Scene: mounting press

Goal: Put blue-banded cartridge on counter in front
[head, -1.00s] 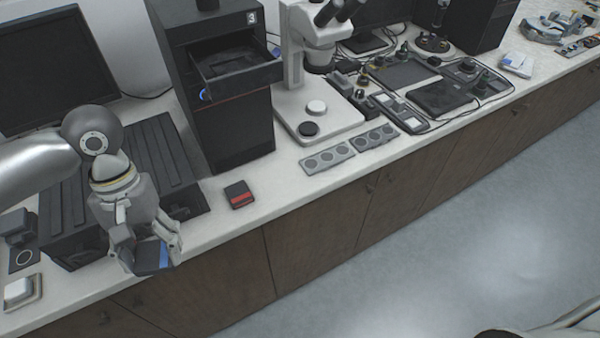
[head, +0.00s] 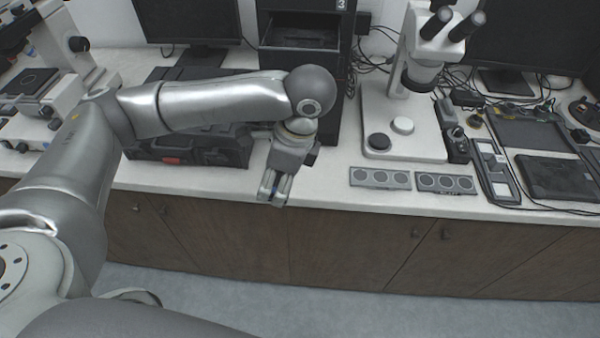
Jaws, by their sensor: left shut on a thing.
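My left gripper (head: 273,194) is at the front part of the white counter (head: 335,190), below the black press. It points down and toward the front edge. It is shut on the blue-banded cartridge (head: 275,186), of which only a small dark and blue part shows between the fingers. Whether the cartridge touches the counter I cannot tell. A dark corner just right of the gripper (head: 313,155) seems to be the red-banded cartridge, mostly hidden behind the gripper. My right gripper is not in view.
The black press marked 3 has an open drawer (head: 301,37) behind the gripper. A black case (head: 190,150) stands left, partly behind my arm. A microscope (head: 405,140) and two grey plates with round wells (head: 380,179) stand right. Counter is clear between gripper and plates.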

